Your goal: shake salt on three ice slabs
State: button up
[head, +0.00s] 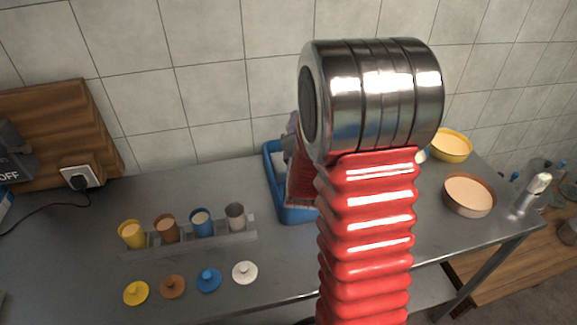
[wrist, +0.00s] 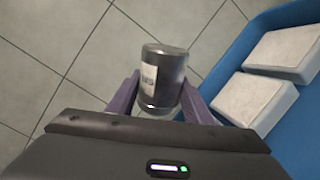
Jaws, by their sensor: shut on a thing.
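In the wrist view, my gripper (wrist: 160,88) is shut on a dark shaker (wrist: 165,65) with a white label, its purple fingers on both sides of it. The shaker is beside the blue tray (wrist: 228,62), apart from the slabs in this view. Two white ice slabs (wrist: 286,51) (wrist: 252,98) lie in the tray, side by side; a third is not visible. In the head view my red arm covers most of the blue tray (head: 300,215), and the slabs and shaker cannot be made out there.
A rack (head: 190,245) with yellow, brown, blue and grey cups stands left of the tray. Several matching lids (head: 209,280) lie in front of it. A yellow bowl (head: 450,145) and a pinkish pan (head: 468,194) stand at the right. A tiled wall (head: 190,60) closes the back.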

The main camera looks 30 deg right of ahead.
jog(key=s+d, duration=0.3)
jog(key=d, duration=0.6)
jog(key=shift+d, duration=0.4)
dwell(2.0)
dwell(0.4)
jog(key=shift+r+m, duration=0.2)
jog(key=shift+m, duration=1.25)
jog(key=shift+r+m, duration=0.25)
jog(key=shift+m, duration=1.25)
jog(key=shift+r+m, duration=0.2)
jog(key=shift+m, duration=1.25)
jog(key=shift+r+m, duration=0.2)
jog(key=shift+m, duration=1.25)
jog(key=shift+r+m, duration=0.2)
jog(key=shift+m, duration=1.2)
jog(key=shift+r+m, duration=0.2)
jog(key=shift+m, duration=1.25)
